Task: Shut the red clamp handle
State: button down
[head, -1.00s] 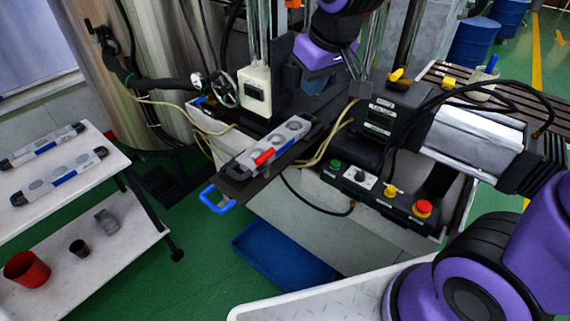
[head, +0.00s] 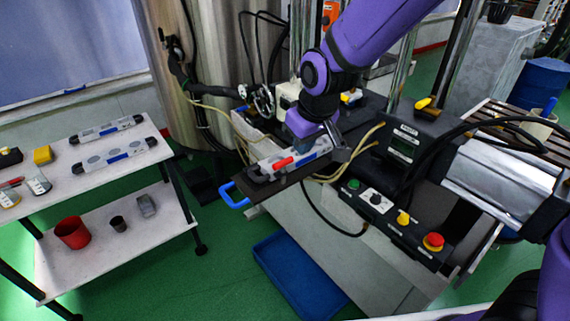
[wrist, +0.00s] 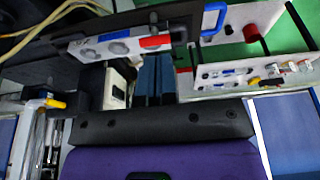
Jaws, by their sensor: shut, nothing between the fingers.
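The red clamp handle (head: 283,163) lies along the near side of a grey mould with round cavities (head: 310,155). The mould sits on a dark slide plate (head: 265,186) with a blue pull handle (head: 232,195). In the wrist view the red handle (wrist: 155,41) lies across the right part of the mould (wrist: 107,44). My gripper (head: 303,142) is low over the mould, just behind the red handle. In the wrist view its two blue fingers (wrist: 154,57) are together and empty, pointing towards the handle. I cannot tell whether they touch it.
A control panel with a red button (head: 433,241) and cables stand right of the mould. A white two-level table (head: 110,175) at left holds two more moulds and, below, a red cup (head: 72,232). A blue bin (head: 300,275) lies on the floor.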

jog(key=shift+f, duration=0.1)
send_over(280, 176)
jog(key=s, duration=0.2)
jog(key=shift+w+d+f, duration=0.1)
jog(key=shift+d+f, duration=0.05)
jog(key=shift+f, duration=1.55)
jog(key=shift+w+d+f, duration=0.1)
jog(key=shift+f, duration=1.6)
jog(key=shift+w+d+f, duration=0.1)
jog(key=shift+d+f, duration=0.05)
jog(key=shift+f, duration=1.55)
